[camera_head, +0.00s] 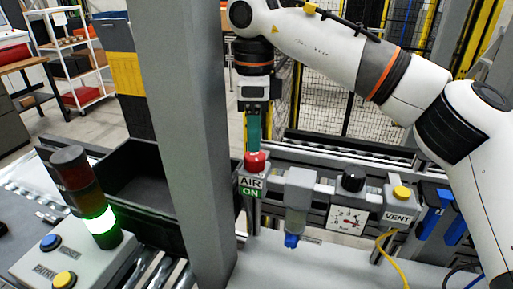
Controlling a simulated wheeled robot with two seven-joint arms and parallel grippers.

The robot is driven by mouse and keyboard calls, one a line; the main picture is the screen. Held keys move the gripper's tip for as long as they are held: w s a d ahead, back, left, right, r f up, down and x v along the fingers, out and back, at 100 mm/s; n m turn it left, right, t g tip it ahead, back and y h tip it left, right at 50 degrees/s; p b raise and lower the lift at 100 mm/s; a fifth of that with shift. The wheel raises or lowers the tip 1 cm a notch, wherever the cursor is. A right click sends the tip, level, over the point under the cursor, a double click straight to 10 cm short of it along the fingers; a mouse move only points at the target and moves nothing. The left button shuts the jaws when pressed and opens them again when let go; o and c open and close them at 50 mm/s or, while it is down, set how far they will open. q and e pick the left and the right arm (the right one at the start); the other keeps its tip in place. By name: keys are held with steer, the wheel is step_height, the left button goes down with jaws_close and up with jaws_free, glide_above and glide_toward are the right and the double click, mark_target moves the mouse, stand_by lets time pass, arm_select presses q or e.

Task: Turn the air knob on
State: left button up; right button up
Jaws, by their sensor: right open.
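The red air knob (255,161) sits on top of a grey block. A label reading "AIR ON", with ON on green, is on the block's front. My right gripper (253,148) points straight down just above the knob, its green fingers over the knob's top. It is open, and I cannot tell whether the fingers touch the knob. My left gripper is not in view.
Right of the knob are a filter with a blue tip (291,240), a black knob (353,182), a pressure gauge (347,219) and a yellow VENT button (401,192). A grey post (190,130) stands left of the knob. A signal tower (100,215) is lit green.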

mark_target(254, 155)
step_height(254, 155, down, 4)
steer(key=shift+f+p, duration=0.1)
steer(key=shift+p, duration=0.5)
steer(key=shift+f, duration=0.75)
steer(key=shift+c, duration=0.8)
steer(key=c, duration=0.8)
steer(key=n, duration=0.2)
steer(key=shift+n, duration=0.4)
steer(key=shift+c, duration=0.2)
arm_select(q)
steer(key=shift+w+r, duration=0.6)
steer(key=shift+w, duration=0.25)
arm_select(e)
steer(key=o, duration=1)
